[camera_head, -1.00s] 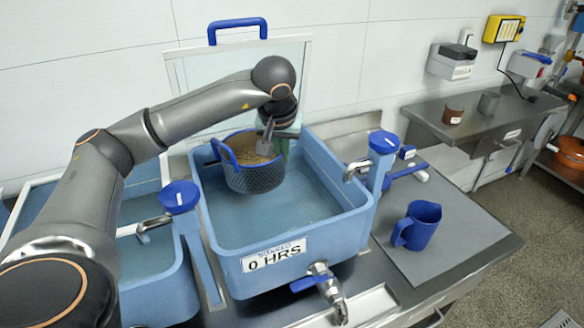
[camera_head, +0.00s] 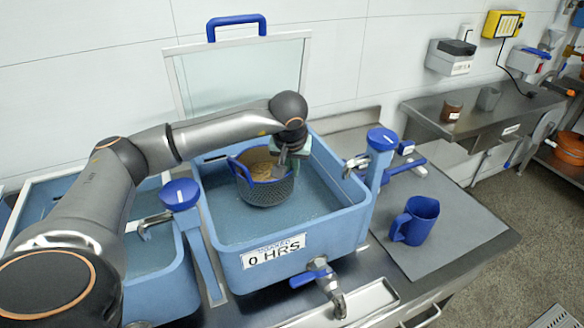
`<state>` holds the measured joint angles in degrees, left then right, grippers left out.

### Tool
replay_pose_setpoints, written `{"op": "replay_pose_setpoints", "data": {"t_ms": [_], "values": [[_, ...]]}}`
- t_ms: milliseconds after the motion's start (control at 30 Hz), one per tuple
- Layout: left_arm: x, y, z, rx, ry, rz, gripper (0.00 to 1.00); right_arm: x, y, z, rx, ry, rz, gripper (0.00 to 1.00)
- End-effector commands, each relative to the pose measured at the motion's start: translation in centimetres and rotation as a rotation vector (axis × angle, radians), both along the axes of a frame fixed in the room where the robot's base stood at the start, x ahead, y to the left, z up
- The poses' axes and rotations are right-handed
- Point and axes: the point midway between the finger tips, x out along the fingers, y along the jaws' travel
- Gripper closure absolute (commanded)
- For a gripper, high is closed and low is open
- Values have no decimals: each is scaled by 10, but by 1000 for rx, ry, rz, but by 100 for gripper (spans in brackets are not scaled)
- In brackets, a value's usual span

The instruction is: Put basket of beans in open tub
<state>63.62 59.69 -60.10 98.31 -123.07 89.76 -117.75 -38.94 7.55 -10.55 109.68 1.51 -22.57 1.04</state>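The basket of beans (camera_head: 264,190) is a dark mesh basket with a blue handle and tan beans inside. It is inside the open blue tub (camera_head: 285,262) labelled "0 HRS", in the tub's back half. Its lower part meets the water-like surface; whether it touches the bottom cannot be told. My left gripper (camera_head: 284,168) is at the basket's right rim, and its fingers appear closed on the basket's rim or handle. My own wrist partly hides the contact. My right gripper is not in view.
The tub's clear lid (camera_head: 243,75) stands raised behind it. Blue-topped taps (camera_head: 180,194) flank the tub, and a second tub (camera_head: 160,290) is at left. A blue jug (camera_head: 416,221) stands on the grey mat at right. A shelf (camera_head: 480,120) is farther right.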

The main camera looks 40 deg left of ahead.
Motion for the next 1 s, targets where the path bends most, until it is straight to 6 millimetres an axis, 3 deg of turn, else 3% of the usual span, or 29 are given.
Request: {"op": "replay_pose_setpoints", "data": {"t_ms": [367, 400, 633, 867, 1000], "values": [[0, 1, -8, 1, -2, 1, 100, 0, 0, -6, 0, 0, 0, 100], [0, 0, -9, 0, 1, 0, 91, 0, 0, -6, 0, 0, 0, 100], [0, 0, -9, 1, 0, 0, 66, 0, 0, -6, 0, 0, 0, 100], [0, 0, -8, 1, 0, 0, 66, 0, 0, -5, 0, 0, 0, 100], [0, 0, 2, 0, -1, 1, 66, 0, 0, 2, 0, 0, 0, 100]]}}
